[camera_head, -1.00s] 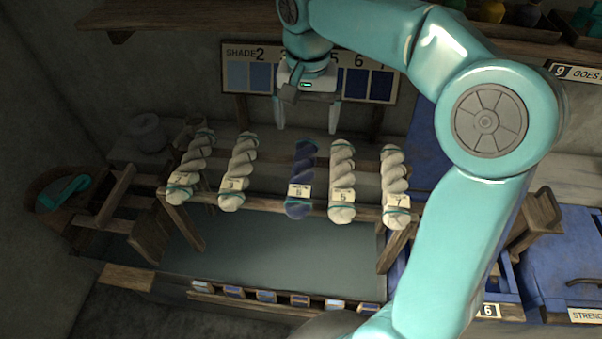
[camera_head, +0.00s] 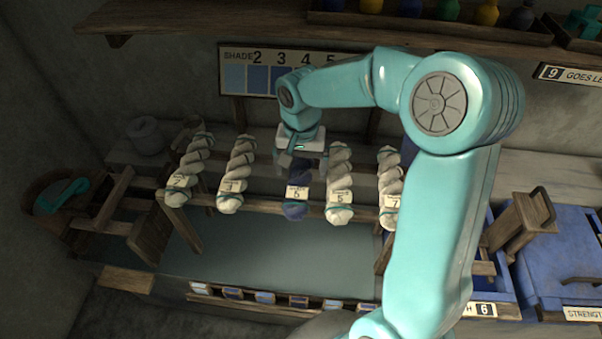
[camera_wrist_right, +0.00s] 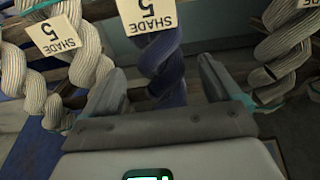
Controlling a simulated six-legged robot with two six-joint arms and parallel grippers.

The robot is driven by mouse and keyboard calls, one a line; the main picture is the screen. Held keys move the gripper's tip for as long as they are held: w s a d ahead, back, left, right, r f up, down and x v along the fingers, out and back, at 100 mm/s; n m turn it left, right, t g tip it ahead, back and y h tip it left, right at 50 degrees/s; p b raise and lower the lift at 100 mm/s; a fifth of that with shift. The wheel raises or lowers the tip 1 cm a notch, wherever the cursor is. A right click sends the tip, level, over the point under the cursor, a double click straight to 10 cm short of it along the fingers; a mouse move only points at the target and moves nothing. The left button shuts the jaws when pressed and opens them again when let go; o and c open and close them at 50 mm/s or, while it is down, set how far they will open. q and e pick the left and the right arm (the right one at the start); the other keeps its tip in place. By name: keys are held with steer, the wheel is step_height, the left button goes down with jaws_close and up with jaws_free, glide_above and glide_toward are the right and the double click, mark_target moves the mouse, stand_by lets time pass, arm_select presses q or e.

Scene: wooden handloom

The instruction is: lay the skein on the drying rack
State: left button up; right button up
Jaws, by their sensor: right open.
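The drying rack (camera_head: 268,206) is a wooden frame with several twisted skeins lying across its bars. A dark blue skein (camera_head: 296,206) with a shade tag lies in the middle, between pale skeins. My right gripper (camera_head: 299,162) is over the blue skein's far end and hides part of it. In the right wrist view the blue skein (camera_wrist_right: 165,70) runs between the two open fingers, with a gap visible on each side. Its tag there reads shade 5. My left gripper is out of view.
Pale skeins lie close on both sides, one at left (camera_head: 238,175) and one at right (camera_head: 340,185). A shade board (camera_head: 250,75) hangs behind on the wall. A basket (camera_head: 45,205) stands far left, and blue bins (camera_head: 560,260) stand right.

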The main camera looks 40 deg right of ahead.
mark_target(301, 172)
step_height(301, 172, down, 3)
steer(key=shift+w+r, duration=0.15)
steer(key=shift+r, duration=0.05)
steer(key=c, duration=1.3)
step_height(301, 172, up, 20)
steer(key=shift+r, duration=0.1)
steer(key=shift+c, duration=0.2)
